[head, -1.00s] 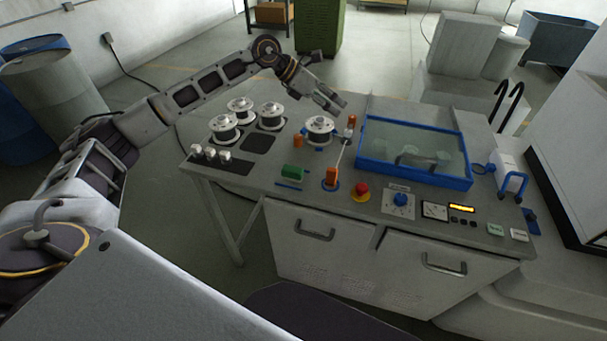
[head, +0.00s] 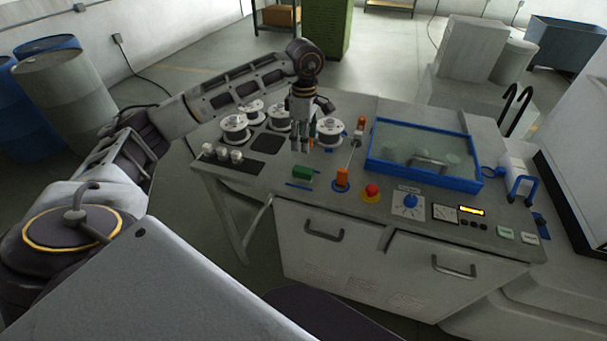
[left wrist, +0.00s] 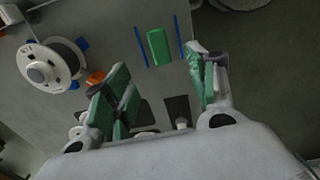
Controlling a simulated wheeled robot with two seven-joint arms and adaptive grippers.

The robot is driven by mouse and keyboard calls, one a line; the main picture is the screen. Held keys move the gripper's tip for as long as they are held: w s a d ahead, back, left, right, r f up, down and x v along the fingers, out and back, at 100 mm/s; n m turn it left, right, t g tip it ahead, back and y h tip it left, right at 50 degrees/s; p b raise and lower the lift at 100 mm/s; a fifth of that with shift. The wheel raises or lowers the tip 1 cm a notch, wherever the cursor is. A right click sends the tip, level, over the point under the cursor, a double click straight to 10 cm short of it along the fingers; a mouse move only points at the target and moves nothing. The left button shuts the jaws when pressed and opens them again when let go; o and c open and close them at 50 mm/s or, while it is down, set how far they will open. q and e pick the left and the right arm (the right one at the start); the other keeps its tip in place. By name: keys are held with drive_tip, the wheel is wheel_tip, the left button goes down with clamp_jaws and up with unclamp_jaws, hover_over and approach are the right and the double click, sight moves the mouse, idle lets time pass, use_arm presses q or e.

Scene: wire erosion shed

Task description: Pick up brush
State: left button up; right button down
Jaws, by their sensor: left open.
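A small green block (head: 303,173), which I take to be the brush, lies between two thin blue strips on the grey worktop near its front left edge. I cannot make out bristles on it. It also shows in the left wrist view (left wrist: 158,46), at the top centre. My left gripper (head: 300,148) points down above the worktop, a little behind the block in the head view. In the left wrist view the left gripper (left wrist: 160,75) has its green-padded fingers wide apart, with nothing between them. The block is beyond the fingertips. My right gripper is not in view.
Several wire spools (head: 235,128) stand behind and left of the gripper; one spool (head: 329,131) is just right of it. A blue-framed tank (head: 422,155) fills the right.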

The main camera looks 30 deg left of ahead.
sight(304, 170)
use_arm(q)
drive_tip(key=shift+m, duration=0.3)
drive_tip(key=shift+f+p, duration=0.6)
drive_tip(key=shift+f, duration=3.7)
drive_tip(key=shift+f+p, duration=0.6)
drive_tip(key=shift+f, duration=0.65)
drive_tip(key=shift+w+d+f, duration=0.1)
drive_tip(key=shift+f, duration=1.25)
